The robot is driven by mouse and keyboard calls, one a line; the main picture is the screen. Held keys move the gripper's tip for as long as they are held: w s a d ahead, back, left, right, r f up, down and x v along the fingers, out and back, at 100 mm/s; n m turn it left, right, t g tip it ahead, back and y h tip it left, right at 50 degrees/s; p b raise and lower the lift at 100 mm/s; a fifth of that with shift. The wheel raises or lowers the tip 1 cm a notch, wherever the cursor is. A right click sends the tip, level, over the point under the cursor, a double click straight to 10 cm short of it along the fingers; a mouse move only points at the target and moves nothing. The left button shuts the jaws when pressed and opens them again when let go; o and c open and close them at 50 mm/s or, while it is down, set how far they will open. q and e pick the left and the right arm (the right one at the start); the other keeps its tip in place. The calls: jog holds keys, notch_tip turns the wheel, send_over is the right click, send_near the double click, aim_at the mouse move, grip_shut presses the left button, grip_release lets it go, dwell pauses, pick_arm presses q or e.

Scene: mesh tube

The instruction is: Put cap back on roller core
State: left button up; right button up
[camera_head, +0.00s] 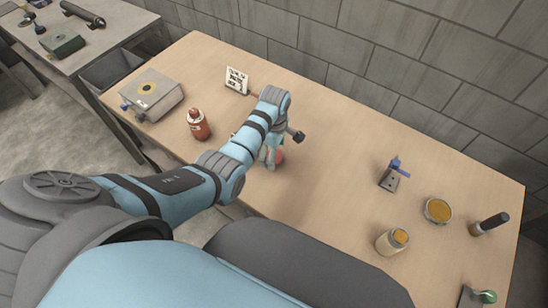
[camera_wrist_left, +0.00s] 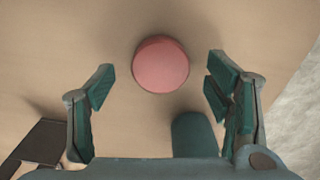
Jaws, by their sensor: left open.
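A round pink-red piece (camera_wrist_left: 160,64) shows from above in the left wrist view, resting on the tabletop. It may be the cap, but I cannot tell for sure. In the head view a little of it (camera_head: 280,157) shows beside my left gripper (camera_head: 272,163), which hides the rest. In the left wrist view my left gripper (camera_wrist_left: 160,95) is open, its fingers apart on either side below the pink piece and not touching it. I cannot make out the roller core for certain. My right gripper is not in view.
A red bottle (camera_head: 198,124), a grey box (camera_head: 152,95) and a small printed sign (camera_head: 237,80) stand at the left. A blue-handled block (camera_head: 391,176), a yellow dish (camera_head: 437,210), a jar (camera_head: 392,241) and a dark-handled tool (camera_head: 489,224) are at the right. The table's middle is clear.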

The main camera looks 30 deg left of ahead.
pick_arm(q)
jog(key=shift+f, duration=0.75)
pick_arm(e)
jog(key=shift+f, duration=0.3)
pick_arm(q)
jog(key=shift+r, duration=0.1)
jog(key=c, duration=0.8)
jog(key=shift+r, duration=0.1)
jog(key=shift+c, duration=0.2)
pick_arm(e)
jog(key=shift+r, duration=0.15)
